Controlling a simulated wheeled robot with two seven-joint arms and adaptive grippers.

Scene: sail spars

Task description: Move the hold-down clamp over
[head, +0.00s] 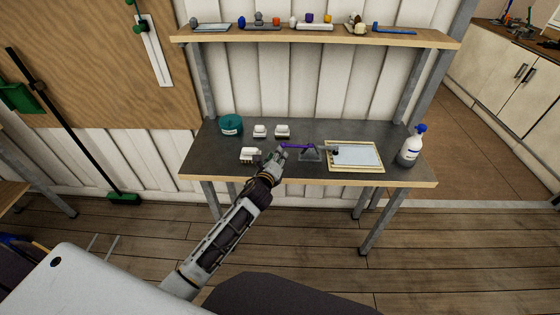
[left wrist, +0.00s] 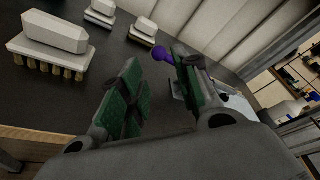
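The hold-down clamp (head: 310,155) has a grey base and a long purple handle pointing left. It stands on the dark bench (head: 215,165), just left of the framed panel. My left gripper (head: 277,156) is low over the bench, left of the clamp base and close to the handle's free end. In the left wrist view its green-padded fingers (left wrist: 158,82) are apart with nothing between them. The purple knob (left wrist: 162,54) shows beyond them, near the right finger, which hides most of the clamp. Contact cannot be told. My right gripper is not in view.
A teal tub (head: 231,125) stands at the back left. A wood-framed panel (head: 373,168) and spray bottle (head: 411,147) are at right. A shelf (head: 320,36) hangs above.

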